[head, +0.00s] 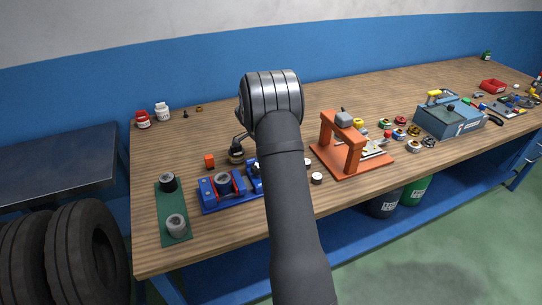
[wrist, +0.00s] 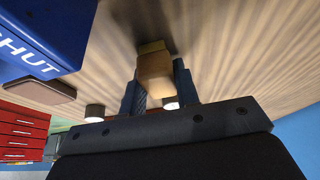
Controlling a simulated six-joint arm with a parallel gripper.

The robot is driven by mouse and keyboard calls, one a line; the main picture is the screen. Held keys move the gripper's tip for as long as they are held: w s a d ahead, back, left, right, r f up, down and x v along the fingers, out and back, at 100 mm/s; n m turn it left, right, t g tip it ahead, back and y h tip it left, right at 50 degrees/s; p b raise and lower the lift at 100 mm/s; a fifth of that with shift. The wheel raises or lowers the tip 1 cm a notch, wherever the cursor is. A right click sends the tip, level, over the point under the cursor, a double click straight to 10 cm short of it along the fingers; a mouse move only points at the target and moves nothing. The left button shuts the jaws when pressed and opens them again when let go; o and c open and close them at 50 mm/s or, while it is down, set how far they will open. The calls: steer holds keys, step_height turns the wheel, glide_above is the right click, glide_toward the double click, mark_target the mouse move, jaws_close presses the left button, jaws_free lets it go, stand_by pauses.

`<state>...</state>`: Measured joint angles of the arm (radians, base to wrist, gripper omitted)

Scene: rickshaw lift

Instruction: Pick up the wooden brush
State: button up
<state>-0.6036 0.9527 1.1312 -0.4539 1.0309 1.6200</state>
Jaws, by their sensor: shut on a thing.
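The wooden brush (wrist: 155,72) shows in the wrist view as a tan-brown block, seen nearly end on. My gripper (wrist: 157,88) has one dark finger on each side of it and is shut on it. The brush's far end is close to the wood-grain bench top, with a dark shadow beside it; I cannot tell whether it touches. In the head view my own arm hides the gripper and the brush.
The bench (head: 190,143) carries a blue fixture (head: 216,205), an orange press (head: 355,150) and a green mat (head: 163,215). A blue block with white letters (wrist: 40,35) is close by in the wrist view. The bench's back left is mostly clear.

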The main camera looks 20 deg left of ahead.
steer(key=shift+r, duration=0.1)
step_height(320, 180, up, 4)
steer(key=shift+f, duration=0.15)
steer(key=d+r, duration=0.7)
steer(key=d, duration=0.4)
steer(key=shift+s+d, duration=0.3)
steer(key=shift+s, duration=0.1)
steer(key=shift+o, duration=0.7)
steer(key=s, duration=0.3)
steer(key=s+f, duration=0.1)
steer(key=s, duration=0.3)
steer(key=s+f, duration=0.1)
steer(key=s, duration=0.2)
steer(key=shift+s+f, duration=0.15)
steer(key=shift+s, duration=0.25)
steer(key=shift+c, duration=0.2)
steer(key=shift+f, duration=2.9)
steer(key=shift+s+f, duration=0.1)
steer(key=shift+f, duration=0.5)
